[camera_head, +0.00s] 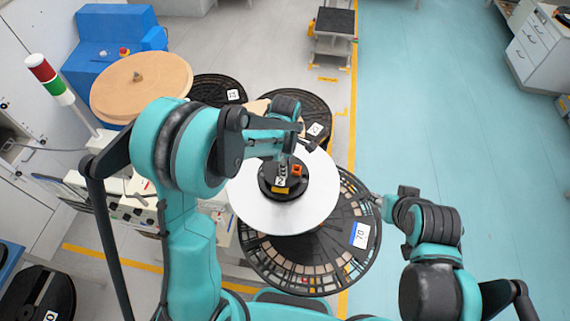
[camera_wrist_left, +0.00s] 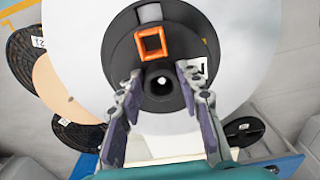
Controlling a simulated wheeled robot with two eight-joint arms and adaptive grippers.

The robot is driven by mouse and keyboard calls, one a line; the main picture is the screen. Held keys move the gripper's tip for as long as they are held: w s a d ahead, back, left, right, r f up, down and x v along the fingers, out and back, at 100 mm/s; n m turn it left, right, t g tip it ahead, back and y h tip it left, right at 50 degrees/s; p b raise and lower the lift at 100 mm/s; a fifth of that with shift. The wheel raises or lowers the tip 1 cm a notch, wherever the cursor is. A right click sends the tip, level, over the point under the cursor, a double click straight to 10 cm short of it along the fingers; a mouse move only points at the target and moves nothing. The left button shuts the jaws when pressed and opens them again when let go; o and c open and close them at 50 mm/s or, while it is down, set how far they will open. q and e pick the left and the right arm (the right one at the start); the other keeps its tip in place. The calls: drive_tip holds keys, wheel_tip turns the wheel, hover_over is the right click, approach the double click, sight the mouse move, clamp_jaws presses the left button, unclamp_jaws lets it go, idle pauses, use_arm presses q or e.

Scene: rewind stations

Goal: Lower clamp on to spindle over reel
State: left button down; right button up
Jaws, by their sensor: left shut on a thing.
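The clamp (camera_head: 268,187) is a round black hub with an orange square part and a white label. It lies over the middle of a white disc (camera_head: 255,212), which covers part of a black slotted reel (camera_head: 350,265). My left gripper (camera_head: 284,172) is over the clamp. In the left wrist view its fingers (camera_wrist_left: 160,76) grip either side of the clamp's raised centre (camera_wrist_left: 159,103), which has a round hole with a bright spot inside. The spindle cannot be made out, nor whether the clamp touches the disc. My right gripper (camera_head: 376,200) is at the reel's right edge; its fingers are too small to read.
Several more black reels (camera_head: 218,88) lie behind the disc. A tan round board (camera_head: 140,85) and blue machine (camera_head: 105,45) stand at the back left, near a red-green signal light (camera_head: 45,75). The teal floor (camera_head: 440,110) at the right is clear.

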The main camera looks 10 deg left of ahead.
use_arm(q)
drive_tip(key=shift+f, duration=0.3)
drive_tip(key=shift+s, duration=0.1)
drive_tip(key=shift+f, duration=0.1)
drive_tip(key=c, duration=1)
unclamp_jaws()
